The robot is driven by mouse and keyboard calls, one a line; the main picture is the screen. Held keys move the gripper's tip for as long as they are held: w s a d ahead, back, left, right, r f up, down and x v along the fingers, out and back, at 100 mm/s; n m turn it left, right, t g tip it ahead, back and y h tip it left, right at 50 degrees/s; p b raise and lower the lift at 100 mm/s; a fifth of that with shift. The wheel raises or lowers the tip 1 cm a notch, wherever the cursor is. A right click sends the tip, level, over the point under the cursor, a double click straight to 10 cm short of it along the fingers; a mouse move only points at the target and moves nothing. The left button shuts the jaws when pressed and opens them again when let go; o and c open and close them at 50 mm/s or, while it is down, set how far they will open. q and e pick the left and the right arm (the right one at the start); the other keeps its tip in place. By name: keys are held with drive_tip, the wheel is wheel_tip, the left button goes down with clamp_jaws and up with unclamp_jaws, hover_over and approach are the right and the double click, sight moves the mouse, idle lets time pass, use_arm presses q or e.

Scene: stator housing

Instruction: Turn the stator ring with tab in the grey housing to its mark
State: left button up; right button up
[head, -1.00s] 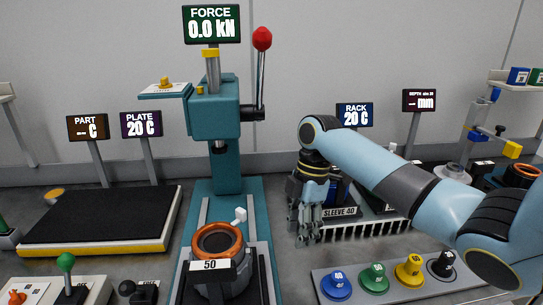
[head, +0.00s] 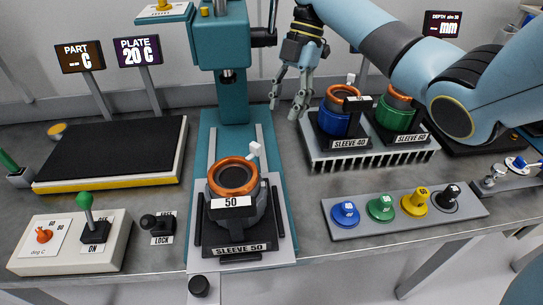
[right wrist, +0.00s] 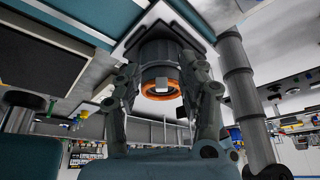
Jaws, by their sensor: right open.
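The grey housing (head: 236,213) stands upright in a black holder labelled SLEEVE 50 on the press base. The orange stator ring (head: 232,174) sits in its top, and a white tab (head: 254,149) sticks out at its back right. A "50" plate is on the housing's front. I cannot make out the mark. My right gripper (head: 284,108) is open and empty, pointing down behind and right of the housing, apart from it. In the right wrist view, the ring (right wrist: 158,90) and white tab (right wrist: 162,85) show between the open fingers. My left gripper is not in view.
The teal press column (head: 231,90) rises behind the housing. A rack (head: 372,153) with blue and green housings stands to the right. A panel of coloured knobs (head: 404,208) lies at front right, a black heating plate (head: 112,150) at left.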

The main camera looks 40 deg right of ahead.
sight(257, 144)
drive_tip(key=shift+s+a+p, duration=0.25)
drive_tip(key=shift+s+a, duration=0.05)
drive_tip(key=shift+a, duration=0.95)
drive_tip(key=shift+s+a+p, duration=0.2)
drive_tip(key=shift+s+a, duration=0.05)
drive_tip(key=shift+a, duration=0.95)
drive_tip(key=shift+s+a+p, duration=0.25)
drive_tip(key=shift+s+a, duration=0.05)
drive_tip(key=shift+a, duration=0.95)
drive_tip(key=shift+a+f, duration=0.2)
drive_tip(key=shift+f, duration=0.1)
drive_tip(key=b+x, duration=0.4)
drive_tip(key=shift+s+a+f, duration=0.1)
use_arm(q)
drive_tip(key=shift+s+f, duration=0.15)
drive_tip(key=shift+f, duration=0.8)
use_arm(e)
drive_tip(key=shift+c, duration=0.2)
